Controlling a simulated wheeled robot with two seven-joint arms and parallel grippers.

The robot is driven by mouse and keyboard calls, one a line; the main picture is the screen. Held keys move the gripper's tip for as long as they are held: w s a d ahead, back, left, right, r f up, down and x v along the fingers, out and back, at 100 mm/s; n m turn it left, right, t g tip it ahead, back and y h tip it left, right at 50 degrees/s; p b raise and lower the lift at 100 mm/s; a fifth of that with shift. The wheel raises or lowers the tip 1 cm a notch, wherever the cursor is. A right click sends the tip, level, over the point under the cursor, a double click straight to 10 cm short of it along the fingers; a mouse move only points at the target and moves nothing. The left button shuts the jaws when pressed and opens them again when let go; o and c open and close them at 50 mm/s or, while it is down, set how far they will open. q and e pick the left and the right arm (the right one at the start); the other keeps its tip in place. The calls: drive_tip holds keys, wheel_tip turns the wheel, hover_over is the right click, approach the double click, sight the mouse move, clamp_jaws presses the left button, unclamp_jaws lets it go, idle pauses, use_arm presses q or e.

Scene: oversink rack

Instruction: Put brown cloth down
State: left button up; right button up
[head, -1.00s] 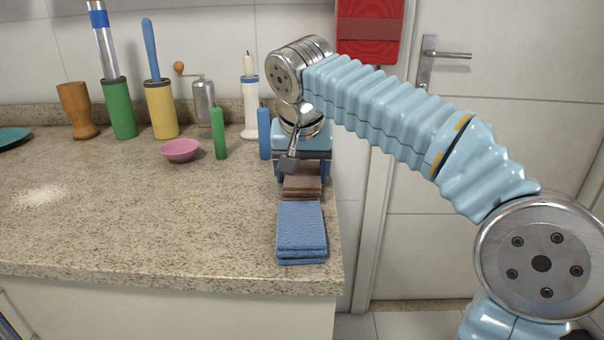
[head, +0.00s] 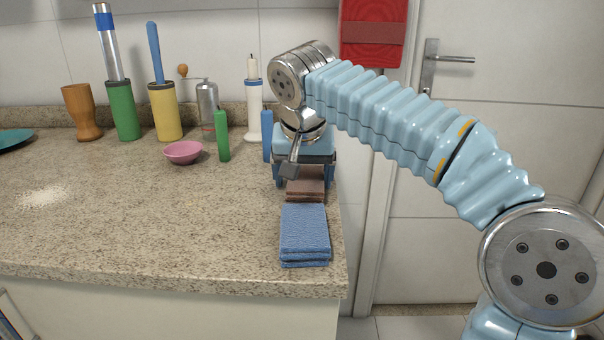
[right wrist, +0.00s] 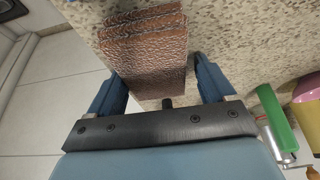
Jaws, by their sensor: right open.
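The brown cloth (head: 305,183) lies in a neat layered pile on the counter near its right end, just behind a blue folded cloth pile (head: 304,232). In the right wrist view the brown cloth (right wrist: 145,45) lies between the two blue fingers of my right gripper (right wrist: 158,72). The fingers stand apart, with a visible gap at the right finger. In the head view my right gripper (head: 304,168) points down at the far side of the brown cloth, and its fingertips are partly hidden. My left gripper is not in view.
A blue candle (head: 267,135), a white candle holder (head: 253,112) and a green candle (head: 222,136) stand left of the gripper. A pink bowl (head: 184,152) is farther left. The counter's right edge (head: 342,240) is close. The counter's middle and left front are mostly clear.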

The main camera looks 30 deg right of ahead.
drive_tip(key=shift+s+d+r+p, duration=0.1)
drive_tip(key=shift+d+p, duration=0.1)
drive_tip(key=shift+p, duration=0.1)
drive_tip(key=p+v, duration=0.1)
drive_tip(key=v, duration=1.1)
drive_tip(key=shift+p, duration=0.4)
